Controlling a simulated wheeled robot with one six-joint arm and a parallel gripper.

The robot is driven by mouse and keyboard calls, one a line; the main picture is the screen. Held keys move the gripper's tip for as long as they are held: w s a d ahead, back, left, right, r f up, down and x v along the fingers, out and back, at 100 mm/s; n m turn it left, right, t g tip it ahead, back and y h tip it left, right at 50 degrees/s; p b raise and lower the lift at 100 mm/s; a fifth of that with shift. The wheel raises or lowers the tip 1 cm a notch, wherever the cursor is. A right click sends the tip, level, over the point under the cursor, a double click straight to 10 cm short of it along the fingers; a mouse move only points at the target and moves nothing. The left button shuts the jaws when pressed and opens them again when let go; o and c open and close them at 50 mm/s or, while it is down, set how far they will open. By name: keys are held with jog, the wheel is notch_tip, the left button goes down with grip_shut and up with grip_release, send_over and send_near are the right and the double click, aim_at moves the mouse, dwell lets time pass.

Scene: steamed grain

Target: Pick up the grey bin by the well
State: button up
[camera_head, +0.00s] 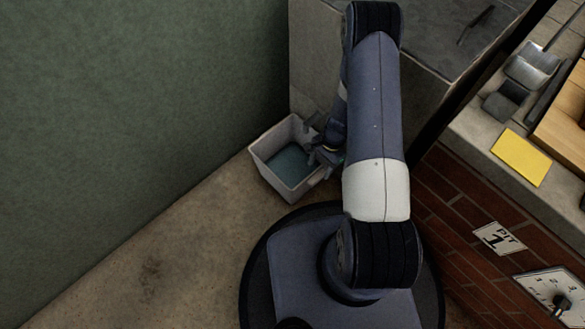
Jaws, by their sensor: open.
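The grey bin (262,152) stands on the floor in the corner by the green wall and the grey block-like structure. It is an open-topped, light grey box with a teal inside bottom. My gripper (322,153) is at the bin's right rim, partly hidden behind my arm. The gripper is open. I cannot tell whether its fingers touch the bin or stand on both sides of its rim. I see no separate thing that I can name for sure as the well; the grey structure (308,60) stands directly behind the bin.
A green wall (130,90) runs along the left. At the right, a brick-fronted counter (450,195) carries a yellow card (521,158), a metal scoop-like thing (532,65) and a wooden piece (565,125). Floor (150,260) at left is clear.

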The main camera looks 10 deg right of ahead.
aim_at(315, 176)
jog(key=b+x, duration=0.2)
jog(key=x, duration=0.4)
jog(key=shift+c, duration=0.5)
grip_shut()
dwell(0.8)
jog(key=shift+r, duration=0.1)
